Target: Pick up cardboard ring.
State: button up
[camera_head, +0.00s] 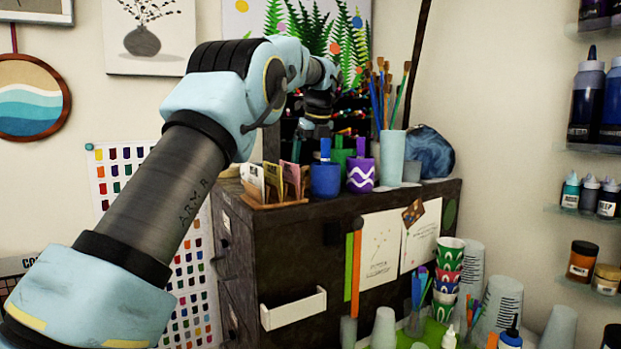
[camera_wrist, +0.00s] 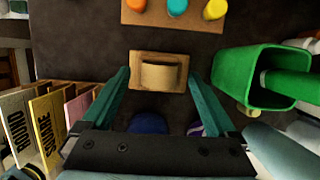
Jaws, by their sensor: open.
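In the wrist view a tan, curved cardboard piece (camera_wrist: 160,76), which looks like the cardboard ring, sits on a brown square base on the dark cabinet top. I cannot tell whether ring and base are one piece. My gripper (camera_wrist: 157,84) is open and empty. Its two teal fingers point toward the ring, one on either side of it in the picture, with gaps to both. How high the fingertips are above the top is hard to tell. In the head view my arm reaches over the cabinet, and the ring is hidden there behind cups and holders.
A green container (camera_wrist: 235,75) stands close right of the ring. A wooden block with coloured tops (camera_wrist: 175,14) lies beyond it. A card rack (camera_head: 271,184) is at the left. Blue (camera_head: 326,180) and purple (camera_head: 361,174) cups stand near the cabinet's front edge. Dark bare surface (camera_wrist: 80,55) shows left of the ring.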

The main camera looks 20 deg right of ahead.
jog(key=shift+w+f, duration=0.15)
jog(key=shift+f, duration=0.1)
jog(key=c, duration=1.4)
jog(key=shift+r, duration=0.1)
